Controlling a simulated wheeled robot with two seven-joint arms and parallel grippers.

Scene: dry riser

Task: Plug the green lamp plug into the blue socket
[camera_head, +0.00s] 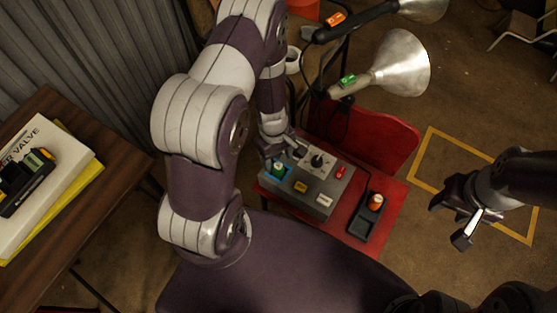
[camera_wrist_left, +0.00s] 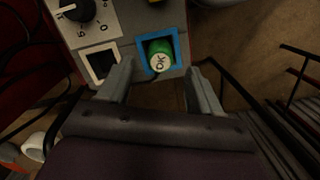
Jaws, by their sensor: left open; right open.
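The green plug (camera_wrist_left: 160,54) has a pale top with dark marks and sits within the blue-framed socket (camera_wrist_left: 184,48) on the grey box (camera_head: 318,207). In the head view the green plug (camera_head: 279,169) shows at the box's left end. My left gripper (camera_wrist_left: 158,85) is open, its fingers apart and just short of the plug on either side, not touching it. It also shows in the head view (camera_head: 276,150) above the box's left end. My right gripper (camera_head: 455,219) is open and empty, out to the right over the floor. How deep the plug sits is unclear.
The box has a black knob (camera_head: 317,160) and a red switch (camera_head: 340,172), and stands on a red chair (camera_head: 392,212). A black tray (camera_head: 361,229) holds an orange plug (camera_head: 376,201). Metal lamps (camera_head: 402,64) stand behind. A wooden table (camera_head: 88,190) is at left.

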